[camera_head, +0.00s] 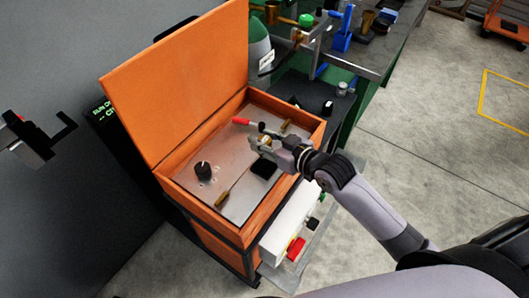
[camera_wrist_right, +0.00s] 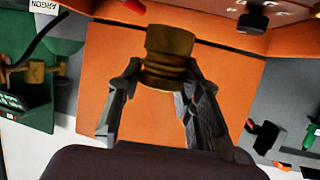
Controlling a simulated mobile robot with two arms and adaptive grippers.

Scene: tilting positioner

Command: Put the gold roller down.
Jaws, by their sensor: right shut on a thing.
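The gold roller (camera_wrist_right: 168,48) is between the fingertips of my right gripper (camera_wrist_right: 160,82), which is shut on it. In the head view the right gripper (camera_head: 266,143) holds the roller over the right part of the orange box (camera_head: 187,205). The box's lid (camera_head: 185,85) stands open, and a metal plate (camera_head: 236,172) lies inside. I cannot tell the gap between roller and plate. My left gripper (camera_head: 58,132) is at the far left, away from the box; its finger opening is unclear.
On the plate are a black knob (camera_head: 203,170), a red-handled clamp (camera_head: 242,121), a black square (camera_head: 263,168) and small brass bars. A white panel (camera_head: 287,227) with coloured knobs juts out in front. A cluttered workbench (camera_head: 378,52) stands behind. The left half of the plate has bare room.

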